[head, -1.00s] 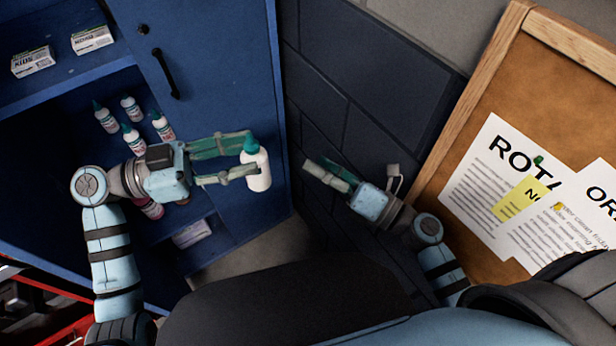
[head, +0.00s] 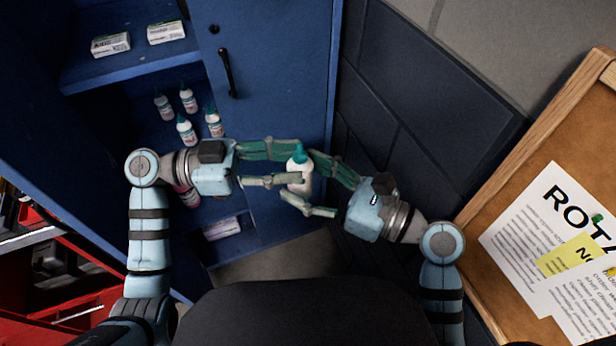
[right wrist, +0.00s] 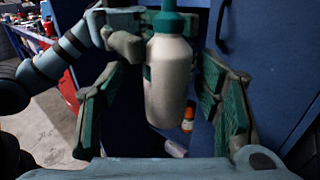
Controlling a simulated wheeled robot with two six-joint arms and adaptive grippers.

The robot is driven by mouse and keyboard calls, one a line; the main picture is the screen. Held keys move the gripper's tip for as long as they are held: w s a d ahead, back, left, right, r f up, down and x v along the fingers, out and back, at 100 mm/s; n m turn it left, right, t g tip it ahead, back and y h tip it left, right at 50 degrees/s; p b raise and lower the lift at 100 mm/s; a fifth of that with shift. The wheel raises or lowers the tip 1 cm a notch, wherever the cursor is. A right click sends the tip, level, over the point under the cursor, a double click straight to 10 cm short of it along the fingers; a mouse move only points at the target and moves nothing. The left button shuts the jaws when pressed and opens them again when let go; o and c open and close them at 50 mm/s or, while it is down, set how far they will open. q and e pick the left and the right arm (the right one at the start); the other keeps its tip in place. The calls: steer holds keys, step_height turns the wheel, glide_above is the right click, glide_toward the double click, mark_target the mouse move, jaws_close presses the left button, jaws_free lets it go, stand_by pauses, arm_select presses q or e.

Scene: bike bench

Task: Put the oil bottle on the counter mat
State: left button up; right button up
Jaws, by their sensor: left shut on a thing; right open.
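The oil bottle (head: 300,172) is white with a teal cap and is held upright in front of the blue cabinet. My left gripper (head: 297,166) is shut on it from the left. My right gripper (head: 309,180) is open and has come in from the right, its fingers reaching around the bottle's sides. In the right wrist view the bottle (right wrist: 170,80) stands between the right gripper's open fingers (right wrist: 165,105), with a gap visible on each side. The left gripper (right wrist: 135,35) shows behind the bottle's upper part there. No counter mat is in view.
The open blue cabinet (head: 290,60) holds several similar bottles (head: 186,130) and small boxes (head: 111,44). A dark block wall (head: 420,110) and a cork notice board (head: 540,150) are at the right. A red tool chest (head: 40,290) is at lower left.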

arm_select(q)
steer(key=shift+w, duration=0.1)
arm_select(e)
steer(key=c, duration=1.3)
arm_select(q)
steer(key=o, duration=1.3)
